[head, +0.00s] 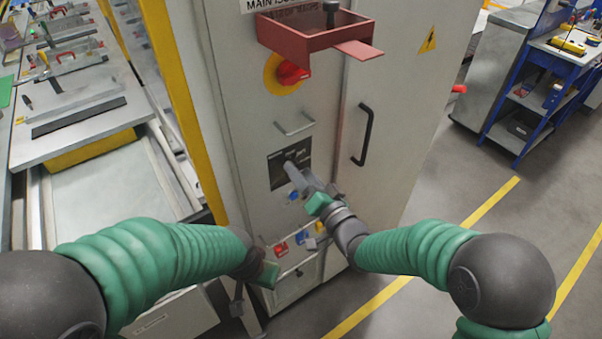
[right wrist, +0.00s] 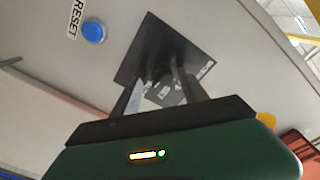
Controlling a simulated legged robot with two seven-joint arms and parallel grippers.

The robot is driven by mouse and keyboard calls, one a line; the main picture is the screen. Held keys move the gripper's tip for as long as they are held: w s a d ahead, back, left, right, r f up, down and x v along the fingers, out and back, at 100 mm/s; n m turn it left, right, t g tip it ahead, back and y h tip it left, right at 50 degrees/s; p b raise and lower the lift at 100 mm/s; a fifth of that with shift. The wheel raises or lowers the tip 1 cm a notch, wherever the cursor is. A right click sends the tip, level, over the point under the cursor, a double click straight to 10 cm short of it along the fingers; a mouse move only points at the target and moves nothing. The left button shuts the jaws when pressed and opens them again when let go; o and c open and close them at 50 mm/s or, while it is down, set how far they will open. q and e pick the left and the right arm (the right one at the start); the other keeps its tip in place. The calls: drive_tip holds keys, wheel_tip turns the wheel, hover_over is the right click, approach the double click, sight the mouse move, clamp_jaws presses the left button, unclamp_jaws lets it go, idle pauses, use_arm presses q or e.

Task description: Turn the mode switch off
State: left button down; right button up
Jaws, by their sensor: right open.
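The mode switch sits on a dark square plate (head: 276,172) on the grey cabinet front, below a small metal handle. The plate also shows in the right wrist view (right wrist: 163,50). My right gripper (head: 291,169) is at this plate, its fingers pointing into it. In the right wrist view, its two fingers (right wrist: 162,82) stand apart, their tips close to the middle of the plate. The fingers largely hide the switch knob, so its position and any contact are unclear. My left gripper (head: 252,297) hangs low before the cabinet, away from the switch; its finger opening is unclear.
A blue reset button (right wrist: 93,32) is beside the plate. Above are a red rotary switch (head: 291,73) and a red tray-like box (head: 315,38). A black door handle (head: 363,135) is to the right. Red and blue controls (head: 281,249) sit below. A workbench stands left.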

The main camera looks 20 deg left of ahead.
drive_tip(key=shift+c, duration=1.1)
drive_tip(key=shift+a, duration=0.4)
drive_tip(key=c, duration=0.5)
clamp_jaws()
use_arm(q)
drive_tip(key=shift+a+f, duration=0.1)
drive_tip(key=shift+a, duration=0.1)
use_arm(e)
drive_tip(key=shift+f, duration=0.1)
